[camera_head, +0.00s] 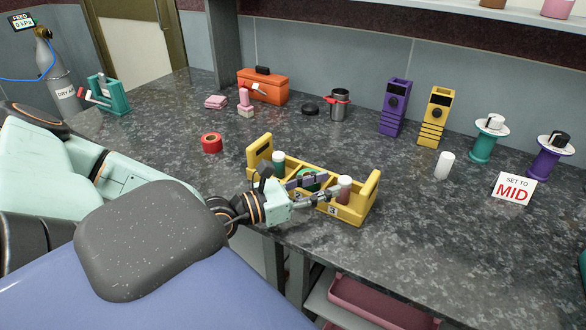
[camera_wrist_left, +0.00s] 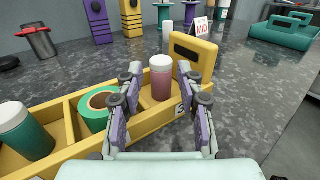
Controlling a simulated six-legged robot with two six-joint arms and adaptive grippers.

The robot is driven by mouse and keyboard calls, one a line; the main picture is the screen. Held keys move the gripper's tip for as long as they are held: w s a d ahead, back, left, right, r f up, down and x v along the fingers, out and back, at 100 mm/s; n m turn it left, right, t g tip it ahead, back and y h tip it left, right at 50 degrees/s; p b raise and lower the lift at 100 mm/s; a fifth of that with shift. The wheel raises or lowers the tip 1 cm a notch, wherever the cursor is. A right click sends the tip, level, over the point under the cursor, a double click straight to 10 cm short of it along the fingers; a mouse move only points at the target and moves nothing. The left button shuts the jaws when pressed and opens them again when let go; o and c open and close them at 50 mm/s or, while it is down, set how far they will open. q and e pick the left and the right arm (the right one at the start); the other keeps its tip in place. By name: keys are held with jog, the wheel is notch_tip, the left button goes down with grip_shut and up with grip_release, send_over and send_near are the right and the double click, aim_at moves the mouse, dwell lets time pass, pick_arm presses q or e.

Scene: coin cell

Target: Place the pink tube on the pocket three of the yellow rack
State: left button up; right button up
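The yellow rack (camera_head: 349,215) stands near the table's front edge, with number labels on its near side. The pink tube (camera_head: 344,188), with a white cap, stands upright in the end pocket, labelled 3. My left gripper (camera_head: 315,194) reaches over the rack from the left. In the left wrist view, the tube (camera_wrist_left: 161,80) is between the open fingers (camera_wrist_left: 159,78), with gaps on both sides. The rack (camera_wrist_left: 193,54) also shows there. A green roll (camera_wrist_left: 97,106) lies in the middle pocket, and a green tube (camera_wrist_left: 25,131) stands in the far-left pocket. My right gripper is out of view.
A red tape roll (camera_head: 211,143) lies behind the rack. A white cylinder (camera_head: 444,165) and a "SET TO MID" sign (camera_head: 513,189) stand to the right. Purple (camera_head: 393,107) and yellow (camera_head: 435,117) devices stand behind.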

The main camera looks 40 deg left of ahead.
pick_arm(q)
jog(key=p+v, duration=0.4)
jog(key=v, duration=0.1)
jog(key=shift+s+r, duration=0.1)
jog(key=shift+s, duration=0.05)
jog(key=shift+s+a+p, duration=0.15)
jog(key=shift+s+p, duration=0.3)
jog(key=shift+s, duration=0.1)
